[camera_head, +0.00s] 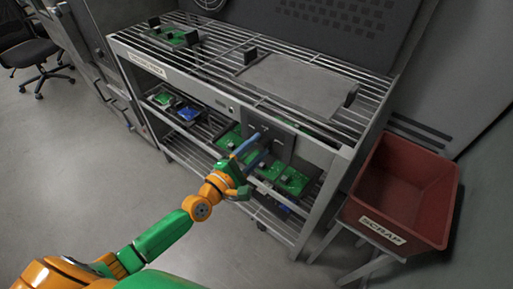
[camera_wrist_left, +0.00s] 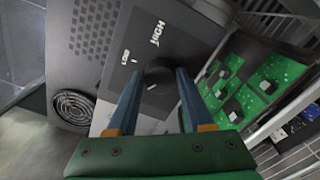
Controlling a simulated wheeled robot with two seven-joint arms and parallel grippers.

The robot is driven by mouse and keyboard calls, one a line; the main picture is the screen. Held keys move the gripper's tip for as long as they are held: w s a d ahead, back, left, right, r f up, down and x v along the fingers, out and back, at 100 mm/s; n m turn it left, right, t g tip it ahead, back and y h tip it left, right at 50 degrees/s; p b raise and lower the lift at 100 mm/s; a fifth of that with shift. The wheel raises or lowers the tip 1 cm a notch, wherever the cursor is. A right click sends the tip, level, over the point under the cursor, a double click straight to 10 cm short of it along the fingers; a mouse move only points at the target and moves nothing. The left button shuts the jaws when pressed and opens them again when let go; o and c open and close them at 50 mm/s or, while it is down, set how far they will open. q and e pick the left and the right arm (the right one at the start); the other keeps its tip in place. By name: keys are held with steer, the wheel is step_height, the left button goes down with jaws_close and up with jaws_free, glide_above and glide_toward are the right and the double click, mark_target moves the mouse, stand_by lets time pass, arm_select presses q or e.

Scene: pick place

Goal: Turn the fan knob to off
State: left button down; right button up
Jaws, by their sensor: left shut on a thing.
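The fan knob (camera_wrist_left: 158,78) is a dark round knob on a dark control panel (camera_wrist_left: 122,70). In the wrist view it sits between the two blue fingers of my left gripper (camera_wrist_left: 160,77), which is shut on it. A small pale mark shows on the knob's face. The panel reads HIGH above the knob, and a smaller label to the left is hard to read. In the head view the left gripper (camera_head: 260,143) reaches the panel (camera_head: 277,141) on the rack's front; the fingers mostly hide the knob. My right gripper is not in view.
A wire rack (camera_head: 185,62) holds several green circuit boards (camera_head: 289,180) on the shelf below the panel. A red scrap bin (camera_head: 433,215) stands at the right. An office chair (camera_head: 32,52) is at the far left.

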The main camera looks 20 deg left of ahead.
arm_select(q)
steer(key=shift+c, duration=1.5)
jaws_free()
steer(key=v, duration=0.7)
steer(key=shift+b, duration=0.35)
